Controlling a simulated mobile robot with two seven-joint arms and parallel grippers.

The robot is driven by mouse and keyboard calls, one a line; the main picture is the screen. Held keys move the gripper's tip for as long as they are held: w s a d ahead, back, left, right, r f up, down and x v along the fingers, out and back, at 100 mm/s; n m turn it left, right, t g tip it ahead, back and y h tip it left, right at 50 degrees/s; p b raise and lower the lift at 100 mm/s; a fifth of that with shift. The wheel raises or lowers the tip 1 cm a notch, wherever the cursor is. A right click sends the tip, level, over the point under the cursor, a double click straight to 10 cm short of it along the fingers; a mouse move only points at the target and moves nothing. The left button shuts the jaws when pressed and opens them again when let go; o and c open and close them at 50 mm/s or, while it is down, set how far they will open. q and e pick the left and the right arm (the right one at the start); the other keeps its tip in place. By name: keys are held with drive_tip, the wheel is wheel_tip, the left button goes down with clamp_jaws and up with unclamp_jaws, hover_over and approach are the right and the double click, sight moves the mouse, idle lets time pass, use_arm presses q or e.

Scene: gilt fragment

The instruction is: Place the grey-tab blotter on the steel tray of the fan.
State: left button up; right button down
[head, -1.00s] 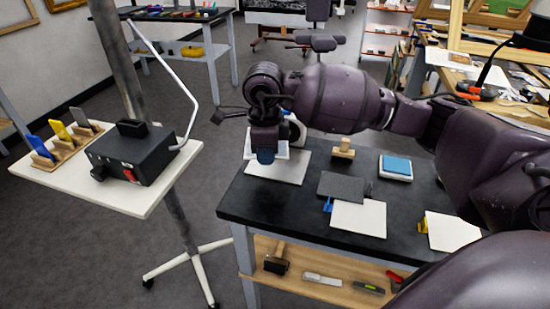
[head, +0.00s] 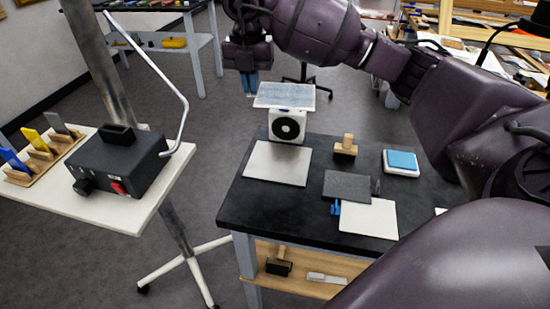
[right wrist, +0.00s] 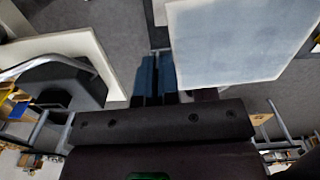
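The white fan (head: 287,127) stands on the black table with its dark round grille toward me. A pale, mottled blue-grey plate, seemingly the steel tray (head: 285,95), lies on top. It also fills the upper right of the right wrist view (right wrist: 238,42). I cannot tell if a blotter lies on it. A dark grey sheet (head: 346,186) lies on the table, with a small grey tab (head: 376,186) at its right; I cannot tell whether they belong together. My right gripper (head: 249,84) is above and left of the tray, empty, its blue fingers (right wrist: 157,75) slightly apart. My left gripper is out of view.
A white sheet (head: 277,163) lies before the fan; another (head: 369,218) has a blue tab. A wooden-handled block (head: 346,147) and a blue-topped pad (head: 401,162) stand behind. A side stand (head: 135,211) holds a black box (head: 120,160) and coloured pieces in a rack.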

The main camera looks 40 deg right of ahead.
drive_tip(key=shift+w+d+r+m, duration=0.1)
drive_tip(key=shift+w+r+m, duration=0.15)
drive_tip(key=shift+m, duration=0.15)
drive_tip(key=shift+f, duration=0.1)
drive_tip(key=b, duration=0.1)
hover_over(255, 158)
wheel_tip(255, 158, down, 8)
wheel_tip(255, 158, down, 6)
drive_tip(key=shift+r+b, duration=0.2)
drive_tip(key=shift+b, duration=0.4)
wheel_tip(255, 158, down, 6)
drive_tip(key=shift+f+b, duration=0.1)
drive_tip(key=shift+b, duration=0.45)
drive_tip(key=c, duration=1.3)
unclamp_jaws()
drive_tip(key=shift+f, duration=0.1)
drive_tip(key=shift+c, duration=0.2)
